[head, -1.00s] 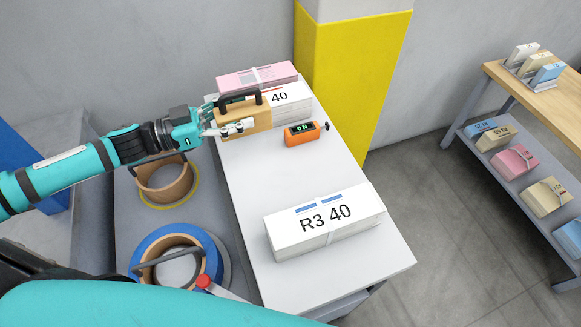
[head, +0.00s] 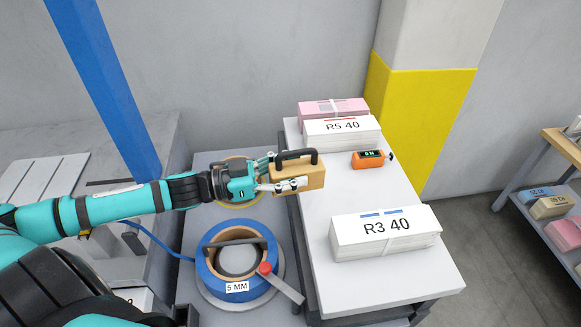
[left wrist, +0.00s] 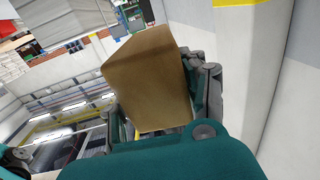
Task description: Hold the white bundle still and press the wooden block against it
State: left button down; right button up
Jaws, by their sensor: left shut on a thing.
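A wooden block (head: 305,174) with a dark handle on top is in my left gripper (head: 282,186), which is shut on it. The block is at the table's left edge, nearer than the white bundle marked R5 40 (head: 342,132) and to its left, apart from it in the picture. I cannot tell whether the block touches the table. The block (left wrist: 150,80) fills the middle of the left wrist view between the fingers. Another white bundle, marked R3 40 (head: 385,235), lies strapped at the table's near end. No gripper touches either bundle. My right gripper is not in view.
A pink bundle (head: 330,107) lies behind the R5 40 bundle. An orange device (head: 368,160) with a display sits on the white table (head: 325,205). A blue tape roll (head: 268,250) is left of it. A yellow-and-white pillar (head: 425,120) stands behind. Shelves (head: 575,150) are at right.

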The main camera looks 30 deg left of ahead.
pick_arm(q)
jog(key=shift+s+d+f+t, duration=0.1)
jog(key=shift+s+t, duration=0.15)
jog(key=shift+t, duration=0.05)
jog(key=shift+s+d+f+n+t+y, duration=0.15)
jog(key=shift+s+n+t+y, duration=0.1)
jog(key=shift+s+n+y, duration=0.15)
jog(key=shift+s+d+n+t+y, duration=0.15)
jog(key=shift+s+n+t+y, duration=0.15)
jog(key=shift+s+y, duration=0.15)
jog(key=shift+s+d+f+n+t+y, duration=0.3)
jog(key=shift+s+n+t+y, duration=0.35)
jog(key=shift+y, duration=0.2)
jog(key=n+t+y, duration=0.3)
jog(key=n+y, duration=0.4)
jog(key=y, duration=0.3)
send_near(311, 180)
jog(key=shift+f, duration=1.8)
jog(key=shift+s+d+m, duration=0.2)
jog(key=shift+s+m, duration=0.05)
jog(key=shift+s, duration=0.1)
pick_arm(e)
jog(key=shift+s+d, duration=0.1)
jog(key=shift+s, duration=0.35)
pick_arm(q)
jog(key=shift+f, duration=0.1)
jog(key=shift+a, duration=0.1)
